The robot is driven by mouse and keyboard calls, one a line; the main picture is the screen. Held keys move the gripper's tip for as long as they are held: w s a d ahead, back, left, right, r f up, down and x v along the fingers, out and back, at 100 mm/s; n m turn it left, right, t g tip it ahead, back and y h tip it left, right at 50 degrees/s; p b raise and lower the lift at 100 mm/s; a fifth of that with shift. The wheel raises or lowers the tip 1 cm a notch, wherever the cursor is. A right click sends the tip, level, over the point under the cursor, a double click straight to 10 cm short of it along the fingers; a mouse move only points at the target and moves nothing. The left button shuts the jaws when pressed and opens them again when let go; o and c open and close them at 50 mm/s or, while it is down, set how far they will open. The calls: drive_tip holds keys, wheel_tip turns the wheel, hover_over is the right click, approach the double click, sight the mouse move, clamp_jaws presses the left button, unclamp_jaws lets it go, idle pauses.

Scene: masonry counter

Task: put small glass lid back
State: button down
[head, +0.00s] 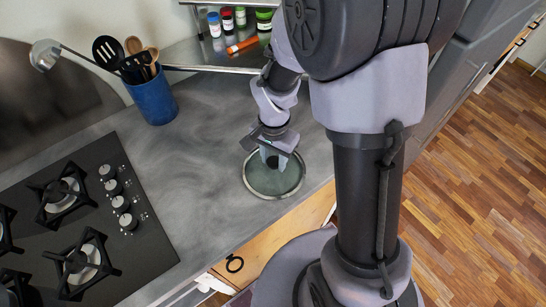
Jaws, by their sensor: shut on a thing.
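The small glass lid (258,184) is a round, greenish see-through disc with a pale rim. It is at the counter's front edge, right of the stove. My gripper (273,161) is above its middle, pointing down, and shut on it. The gripper hides the lid's centre, where a knob would be. The lid looks level. I cannot tell whether it rests on the counter or is held just above it. No pot or pan shows in this view.
The grey counter (205,170) is clear left of the lid. A black gas stove (150,245) is at the lower left. A blue utensil holder (153,100) stands at the back. Spice jars (227,22) and an orange item (242,45) sit on a shelf. An open drawer (265,245) is below the counter edge.

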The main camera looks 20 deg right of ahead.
drive_tip(key=shift+r, duration=0.15)
drive_tip(key=c, duration=0.9)
unclamp_jaws()
